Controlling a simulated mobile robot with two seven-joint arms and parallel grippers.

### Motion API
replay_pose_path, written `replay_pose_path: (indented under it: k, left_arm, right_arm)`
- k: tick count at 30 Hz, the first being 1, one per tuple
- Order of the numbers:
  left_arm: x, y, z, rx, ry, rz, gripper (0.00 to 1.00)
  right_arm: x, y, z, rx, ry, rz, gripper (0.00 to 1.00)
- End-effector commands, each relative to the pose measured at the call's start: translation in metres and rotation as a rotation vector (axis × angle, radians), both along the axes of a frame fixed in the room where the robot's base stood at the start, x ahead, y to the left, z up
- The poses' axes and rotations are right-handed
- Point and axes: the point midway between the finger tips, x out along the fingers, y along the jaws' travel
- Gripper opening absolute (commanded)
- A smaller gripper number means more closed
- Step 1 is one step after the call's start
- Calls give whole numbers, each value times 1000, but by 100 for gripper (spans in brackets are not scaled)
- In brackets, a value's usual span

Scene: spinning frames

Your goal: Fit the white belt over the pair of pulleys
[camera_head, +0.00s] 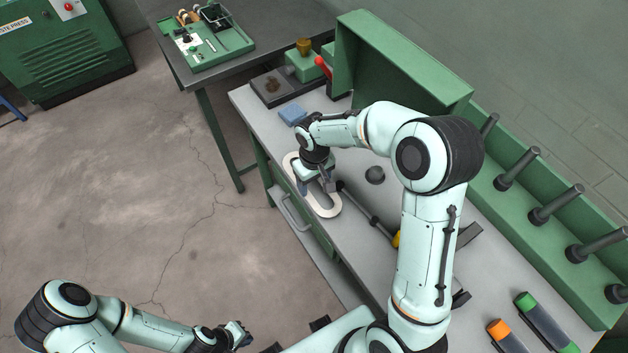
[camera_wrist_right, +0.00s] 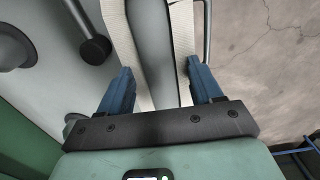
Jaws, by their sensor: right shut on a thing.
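The white belt (camera_head: 328,210) is a long loop at the bench's front edge in the head view. My right gripper (camera_head: 325,183) is across its middle. In the right wrist view, the blue fingers (camera_wrist_right: 155,88) stand either side of the belt's two strands (camera_wrist_right: 125,50) and grip it, with a dark gap between the strands. A dark round piece (camera_head: 375,175) stands on the bench right of the belt; I cannot tell whether it is a pulley. No pair of pulleys shows clearly. My left gripper (camera_head: 240,336) is low in the head view, away from the bench; its jaw opening is unclear.
A rod with a dark knob (camera_head: 362,207) lies on the grey bench (camera_head: 262,112) beside the belt. A blue block (camera_head: 292,114) lies behind the gripper. A green rack with dark pegs (camera_head: 540,205) lines the bench's back.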

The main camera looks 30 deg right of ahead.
Motion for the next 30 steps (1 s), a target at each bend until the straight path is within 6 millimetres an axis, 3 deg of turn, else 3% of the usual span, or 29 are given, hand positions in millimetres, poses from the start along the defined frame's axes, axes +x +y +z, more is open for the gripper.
replay_pose_path:
  k: [3,4,6,15,19,30]
  left_arm:
    - [-3,0,-3,0,3,0,0]
    - [-3,0,-4,0,3,0,0]
    - [-2,0,-3,0,2,0,0]
    - [-1,0,-2,1,2,1,0]
    - [1,0,1,0,-1,0,0]
    - [5,0,6,0,-6,0,0]
  right_arm:
    - [0,0,-4,0,1,0,36]
    - [0,0,-4,0,1,0,68]
    - [0,0,-3,0,0,0,90]
    - [0,0,-2,0,0,0,90]
    - [1,0,8,0,-4,0,90]
    - [2,0,85,-1,-6,0,90]
